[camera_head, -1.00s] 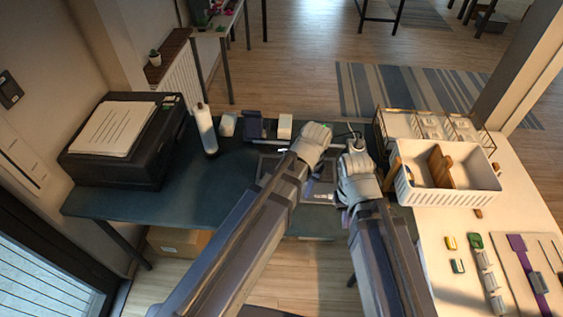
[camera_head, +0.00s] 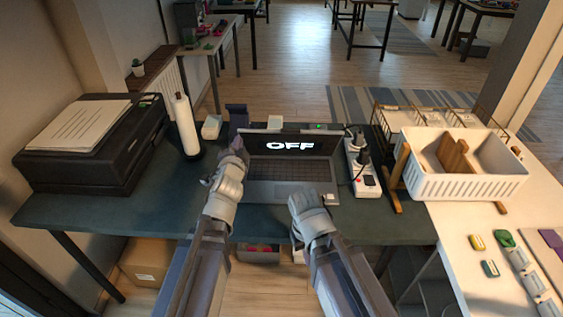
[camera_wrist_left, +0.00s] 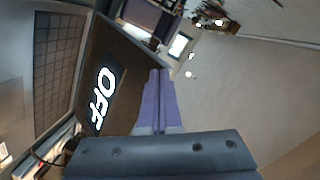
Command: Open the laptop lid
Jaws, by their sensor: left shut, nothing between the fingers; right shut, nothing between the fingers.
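The laptop (camera_head: 290,168) stands on the dark table with its lid raised and the keyboard showing. Its screen (camera_head: 290,145) faces me and reads "OFF"; the screen also shows in the left wrist view (camera_wrist_left: 103,95). My left gripper (camera_head: 238,147) is at the left edge of the lid, with its fingers pointing up and away. In the left wrist view its purple fingers (camera_wrist_left: 159,100) are together with nothing between them, beside the screen. My right gripper (camera_head: 299,196) is in front of the laptop's front edge; its fingertips are hard to make out.
A printer (camera_head: 90,140) and a white bottle (camera_head: 186,125) stand to the left. A power strip (camera_head: 362,170) lies close to the laptop's right. A white crate (camera_head: 465,165) is further right. Small items stand behind the lid. The table's front left is clear.

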